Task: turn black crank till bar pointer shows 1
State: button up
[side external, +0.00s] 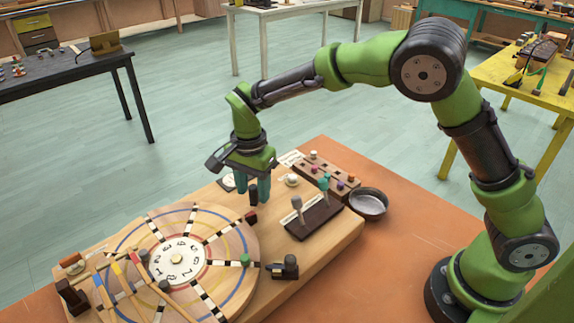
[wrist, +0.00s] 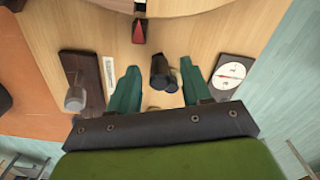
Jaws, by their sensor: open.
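The black crank (wrist: 164,73) stands upright on the wooden board, seen in the wrist view as dark rounded parts. In the side view a dark part of it (side external: 253,197) shows under my gripper. My gripper (side external: 254,190) is open, pointing down with its teal fingers on either side of the crank. In the wrist view, my gripper (wrist: 159,72) has a clear gap at the left finger; the right finger is close, and I cannot tell whether it touches. A white dial with a thin red pointer (wrist: 231,73) lies right of the crank; its marks are too small to read.
A large round numbered wheel (side external: 220,215) with coloured bars fills the board's left side. A red-and-black piece (wrist: 139,31) sits at its rim. A dark base with upright levers (side external: 313,222), a pegged wooden block (side external: 327,178) and a metal bowl (side external: 369,204) are to the right.

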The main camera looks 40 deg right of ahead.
jog(key=shift+f, duration=0.4)
jog(key=shift+c, duration=0.5)
grip_shut()
